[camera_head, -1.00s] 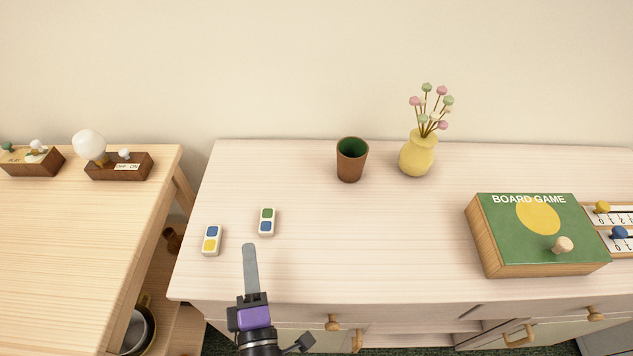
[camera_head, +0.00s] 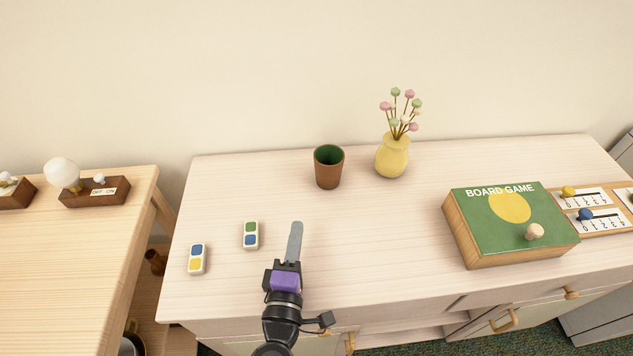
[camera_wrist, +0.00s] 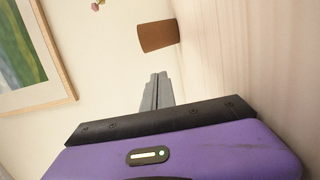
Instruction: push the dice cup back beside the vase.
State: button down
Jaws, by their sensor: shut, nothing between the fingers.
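The dice cup (camera_head: 328,169) is brown outside and green inside. It stands upright near the back of the cabinet top, left of the yellow vase (camera_head: 392,157) with a gap between them. My gripper (camera_head: 295,240) is shut and empty, with its long grey fingers pointing toward the back. It is in front of the cup and a little to its left, not touching it. In the wrist view the cup (camera_wrist: 157,36) lies beyond the shut fingertips (camera_wrist: 157,86). Pink flower heads of the vase show at the top edge there; the vase's body is out of that view.
Two domino tiles (camera_head: 251,235) (camera_head: 197,258) lie left of my gripper. A green board game box (camera_head: 510,225) with a knob and a score board (camera_head: 600,205) are at the right. A wooden table (camera_head: 70,250) with switch boxes stands at the left. The top between gripper and cup is clear.

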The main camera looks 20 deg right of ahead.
aim_at(333, 176)
jog(key=p+x, duration=0.1)
jog(key=x, duration=0.9)
jog(key=shift+w+r, duration=0.1)
jog(key=shift+w, duration=0.1)
jog(key=d, duration=0.1)
jog(key=w+d+p, duration=0.1)
jog(key=d, duration=0.1)
jog(key=shift+w+d, duration=0.1)
jog(key=shift+w+d+p, duration=0.15)
jog(key=shift+d+p, duration=0.15)
jog(key=shift+d, duration=0.2)
jog(key=shift+d+f, duration=0.2)
jog(key=shift+d, duration=0.05)
jog(key=d+b, duration=0.1)
jog(key=d, duration=0.1)
jog(key=w+d+b, duration=0.1)
jog(key=d, duration=0.1)
jog(key=shift+w+f, duration=0.1)
jog(key=shift+w+d+b, duration=0.1)
jog(key=shift+d+b, duration=0.2)
jog(key=shift+a, duration=0.1)
